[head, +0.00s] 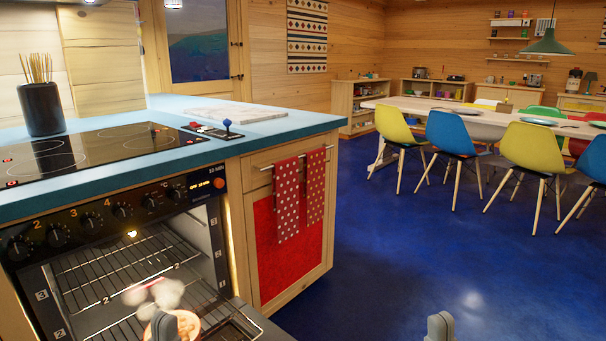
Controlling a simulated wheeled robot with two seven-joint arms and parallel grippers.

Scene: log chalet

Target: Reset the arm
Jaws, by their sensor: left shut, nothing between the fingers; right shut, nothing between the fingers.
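My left gripper (165,326) shows at the bottom left of the head view, in front of the open oven (110,262). Only its grey tip is in the picture, and it looks shut and empty. It overlaps a round orange-brown item (190,323) low at the oven; I cannot tell whether they touch. My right gripper (440,327) shows at the bottom edge, right of centre, over the blue floor. It looks shut and empty. The rest of both arms is out of view.
The blue counter (285,127) holds a black hob (100,148) and a dark cup of sticks (41,108). Red dotted towels (286,200) hang on the cabinet. Pale steam or smoke rises in the oven. Chairs (451,143) stand at a table back right. The floor (400,250) is clear.

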